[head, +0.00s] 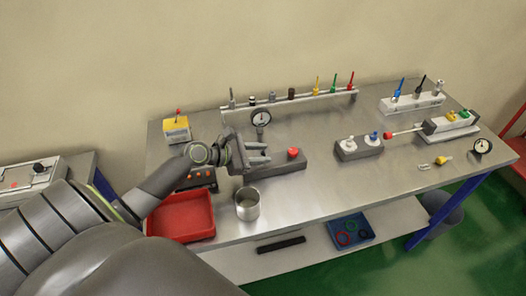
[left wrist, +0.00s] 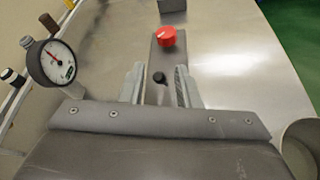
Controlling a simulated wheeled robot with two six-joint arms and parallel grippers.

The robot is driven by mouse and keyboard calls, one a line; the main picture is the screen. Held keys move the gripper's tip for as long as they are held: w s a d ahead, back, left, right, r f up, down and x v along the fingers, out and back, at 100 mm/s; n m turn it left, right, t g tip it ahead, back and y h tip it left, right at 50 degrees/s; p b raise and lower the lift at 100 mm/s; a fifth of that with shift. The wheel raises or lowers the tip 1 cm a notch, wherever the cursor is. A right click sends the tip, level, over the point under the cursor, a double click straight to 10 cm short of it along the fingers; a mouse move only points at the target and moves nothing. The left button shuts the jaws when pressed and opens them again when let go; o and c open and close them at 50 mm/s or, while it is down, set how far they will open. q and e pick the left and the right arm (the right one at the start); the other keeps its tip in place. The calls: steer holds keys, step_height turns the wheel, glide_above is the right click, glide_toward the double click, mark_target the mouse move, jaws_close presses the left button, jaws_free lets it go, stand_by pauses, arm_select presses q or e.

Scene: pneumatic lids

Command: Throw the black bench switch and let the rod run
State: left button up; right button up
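My left gripper (head: 266,156) is over the left end of a long grey block (head: 278,166) on the bench. In the left wrist view the gripper (left wrist: 160,85) is open, one finger on each side of a small black switch knob (left wrist: 159,78); whether a finger touches it I cannot tell. The gripper hides the knob in the head view. A red button (head: 293,152) sits farther along the same block and also shows in the left wrist view (left wrist: 166,37). A thin rod (head: 406,131) with a red tip (head: 387,135) extends left from a cylinder unit (head: 450,124). My right gripper is out of view.
A gauge (head: 261,118) stands behind the gripper and shows close at left in the wrist view (left wrist: 51,62). A metal cup (head: 247,204) and red tray (head: 181,216) stand in front. A valve block (head: 359,149) is to the right.

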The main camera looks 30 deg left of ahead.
arm_select(q)
steer(key=shift+w+d+f, duration=0.2)
steer(key=shift+w+d, duration=0.1)
steer(key=shift+w, duration=0.1)
jaws_close()
